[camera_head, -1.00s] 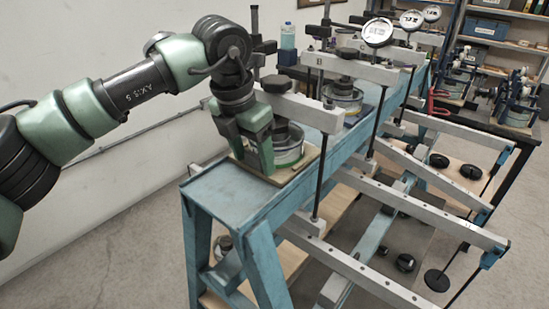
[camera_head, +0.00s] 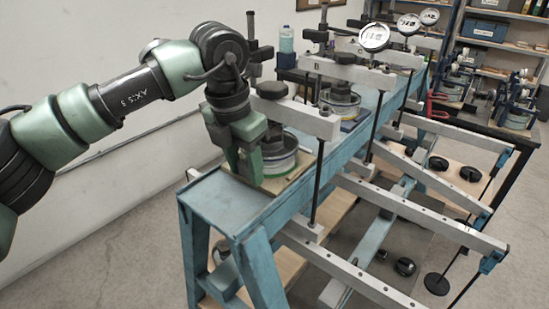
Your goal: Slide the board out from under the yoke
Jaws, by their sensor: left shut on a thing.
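A thin, pale wooden board (camera_head: 289,184) lies flat on the blue steel frame's top, with a round metal cell (camera_head: 282,162) with a green band standing on it. The yoke (camera_head: 307,118), a light grey beam with dark knobs, crosses above the cell at the near station. My left gripper (camera_head: 248,172) is at the board's near-left edge, beside the cell, fingers pointing down. It is shut on the board; the fingers hide part of that edge. My right gripper is not in view.
The frame's bare blue top (camera_head: 225,203) is free in front of the board. A second cell (camera_head: 341,103) stands behind under its own yoke (camera_head: 348,70). Dial gauges (camera_head: 375,37) and long grey lever arms (camera_head: 360,285) fill the right side. A white wall is at left.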

